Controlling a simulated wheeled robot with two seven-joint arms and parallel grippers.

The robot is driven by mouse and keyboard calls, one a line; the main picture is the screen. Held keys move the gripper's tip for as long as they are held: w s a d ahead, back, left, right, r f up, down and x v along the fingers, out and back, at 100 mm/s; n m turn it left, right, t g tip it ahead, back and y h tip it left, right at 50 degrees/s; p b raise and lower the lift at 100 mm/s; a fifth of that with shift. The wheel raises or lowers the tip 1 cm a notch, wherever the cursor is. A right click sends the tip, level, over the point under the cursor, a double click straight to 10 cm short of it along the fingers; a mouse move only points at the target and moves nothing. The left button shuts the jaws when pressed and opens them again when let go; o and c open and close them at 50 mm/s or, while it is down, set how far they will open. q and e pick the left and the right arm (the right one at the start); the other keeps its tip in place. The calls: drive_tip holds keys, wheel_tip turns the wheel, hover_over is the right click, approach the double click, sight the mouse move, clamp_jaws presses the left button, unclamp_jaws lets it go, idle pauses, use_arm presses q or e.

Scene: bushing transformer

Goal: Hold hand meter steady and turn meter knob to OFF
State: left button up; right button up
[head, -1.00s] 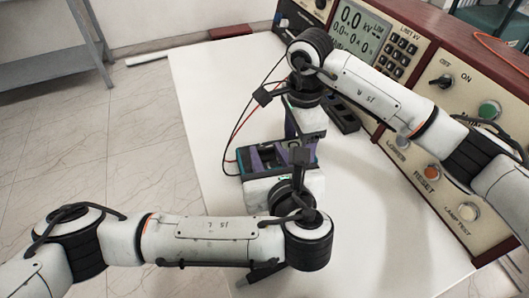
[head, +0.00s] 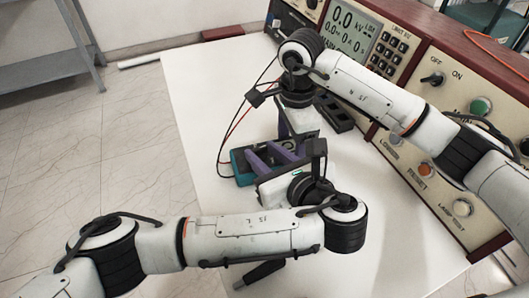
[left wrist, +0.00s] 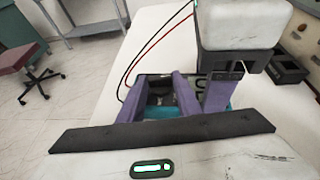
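The hand meter (head: 242,168), a teal and dark case with red and black leads, lies on the white table. Its face and knob are largely hidden by my grippers. My left gripper (head: 272,155) reaches over the meter, with its two purple fingers apart. In the left wrist view, the left fingers (left wrist: 163,85) show a gap between them, with the meter's teal edge (left wrist: 168,113) below. My right gripper (head: 287,133) points down at the meter's far side, close to the left fingers. Its purple fingers (left wrist: 219,96) overlap in the left wrist view, so their opening is unclear.
The test console (head: 405,85) with display, keypad and buttons stands along the right. A black tray (head: 333,112) lies by it. A black handle-like object (head: 261,272) lies near the front. The white table (head: 195,120) is clear to the left.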

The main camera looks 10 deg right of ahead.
use_arm(q)
drive_tip(key=o, duration=0.4)
drive_tip(key=shift+o, duration=0.2)
